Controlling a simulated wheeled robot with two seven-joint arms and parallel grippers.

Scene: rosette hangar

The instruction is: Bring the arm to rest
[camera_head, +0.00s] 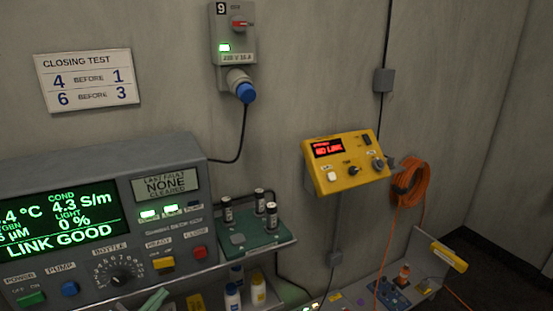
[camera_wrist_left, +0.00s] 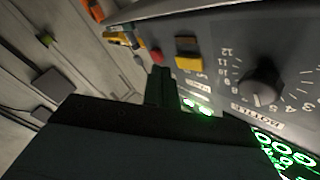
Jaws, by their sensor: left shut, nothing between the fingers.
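My left gripper (camera_head: 153,301) shows at the bottom edge of the head view, in front of the lower part of a grey console (camera_head: 175,148). Its fingers are shut and empty. In the left wrist view its dark body fills the lower part, and a finger (camera_wrist_left: 160,88) points up toward the console face. The finger is apart from the yellow switch (camera_wrist_left: 187,50) and the bottle knob (camera_wrist_left: 262,85), as far as I can tell. The rest of the left arm is out of the head view. My right gripper is in neither view.
The console screen (camera_head: 55,222) reads LINK GOOD. A green tray (camera_head: 265,238) with several small vials stands right of it, above bottles on a lower shelf. A yellow box (camera_head: 345,177) with a red display and an orange cable coil (camera_head: 409,186) hang on the wall.

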